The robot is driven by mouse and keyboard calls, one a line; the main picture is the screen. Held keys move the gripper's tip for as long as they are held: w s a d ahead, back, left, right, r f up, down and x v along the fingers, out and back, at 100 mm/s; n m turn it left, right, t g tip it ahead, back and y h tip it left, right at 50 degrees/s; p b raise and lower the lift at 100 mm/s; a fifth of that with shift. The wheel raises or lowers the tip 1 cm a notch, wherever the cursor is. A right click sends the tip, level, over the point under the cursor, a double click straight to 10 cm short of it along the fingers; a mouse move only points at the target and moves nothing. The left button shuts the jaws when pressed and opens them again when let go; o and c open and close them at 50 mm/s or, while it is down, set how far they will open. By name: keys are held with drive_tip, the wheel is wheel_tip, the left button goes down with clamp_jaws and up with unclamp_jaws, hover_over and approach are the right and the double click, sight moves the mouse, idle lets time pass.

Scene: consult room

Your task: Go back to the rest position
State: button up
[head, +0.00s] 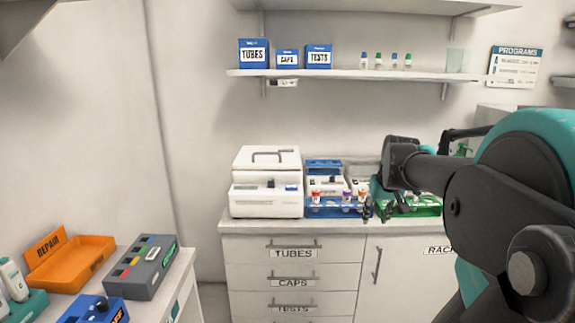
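My arm reaches in from the right edge. My gripper (376,212) hangs at its end, over the counter at the blue rack (328,211) and the green rack (424,207). Its two dark fingertips look apart, with no object clearly seen between them. The blue rack holds tubes with red, purple and orange caps. My arm hides part of the green rack and what stands behind it.
A white machine (266,183) stands on the counter (240,222), left of the racks. A shelf (345,74) above holds blue boxes and small bottles. A side table at lower left bears an orange tray (70,262) and a grey box (142,267).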

drive_tip(key=s+a+f, duration=0.3)
drive_tip(key=s+f, duration=0.4)
drive_tip(key=f, duration=0.2)
drive_tip(key=s+a+f, duration=0.4)
drive_tip(key=s+f, duration=0.3)
drive_tip(key=f, duration=0.3)
drive_tip(key=shift+s, duration=0.3)
